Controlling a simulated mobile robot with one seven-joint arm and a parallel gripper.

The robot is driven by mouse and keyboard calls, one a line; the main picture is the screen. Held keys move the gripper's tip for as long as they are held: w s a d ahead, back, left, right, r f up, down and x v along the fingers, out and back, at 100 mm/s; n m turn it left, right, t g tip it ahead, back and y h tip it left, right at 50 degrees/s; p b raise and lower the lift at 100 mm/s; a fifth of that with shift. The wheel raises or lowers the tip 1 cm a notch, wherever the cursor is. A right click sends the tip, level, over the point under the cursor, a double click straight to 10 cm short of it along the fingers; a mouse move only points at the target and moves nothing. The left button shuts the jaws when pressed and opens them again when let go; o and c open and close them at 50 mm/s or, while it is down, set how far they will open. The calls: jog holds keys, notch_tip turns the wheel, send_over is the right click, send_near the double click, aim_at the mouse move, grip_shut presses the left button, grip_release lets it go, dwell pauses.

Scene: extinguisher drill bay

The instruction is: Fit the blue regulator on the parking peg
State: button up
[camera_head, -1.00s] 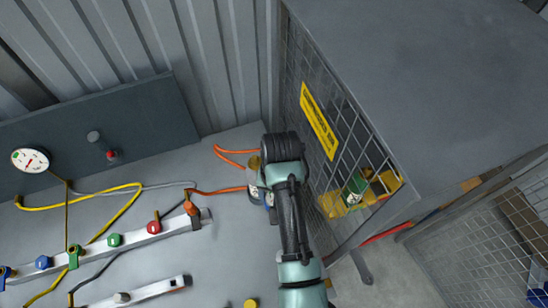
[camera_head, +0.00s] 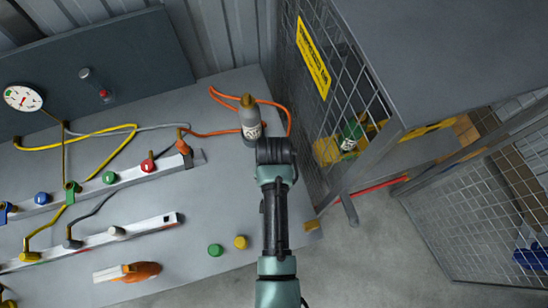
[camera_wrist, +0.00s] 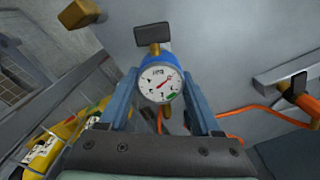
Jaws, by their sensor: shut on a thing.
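The blue regulator (camera_wrist: 147,64) has a round white gauge on its face, a brass stem and a dark square end piece. My gripper (camera_wrist: 162,88) is shut on it, with one pale blue finger on each side. In the head view my wrist hides both the fingers and the regulator. A grey peg (camera_head: 86,75) stands out from the dark back panel at upper left, with a red knob beside it. It is bare and well away from my gripper. I cannot tell for sure whether it is the parking peg.
A grey cylinder (camera_head: 250,118) with a brass valve stands just beyond my wrist, near an orange hose (camera_head: 220,92). Manifold rails (camera_head: 125,178) with coloured knobs lie at left. A mesh cage (camera_head: 340,100) is close on the right. Green (camera_head: 215,250) and yellow (camera_head: 240,242) caps sit near the front edge.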

jog(key=shift+f+b, duration=0.35)
jog(key=shift+f, duration=0.25)
jog(key=shift+f, duration=0.4)
dwell(1.2)
jog(key=shift+f+b, duration=0.65)
jog(key=shift+f, duration=0.4)
jog(key=shift+f+b, duration=0.35)
jog(key=shift+f, duration=0.4)
dwell(1.0)
jog(key=o, duration=1.5)
notch_tip(320, 180, up, 13)
jog(key=shift+b, duration=0.45)
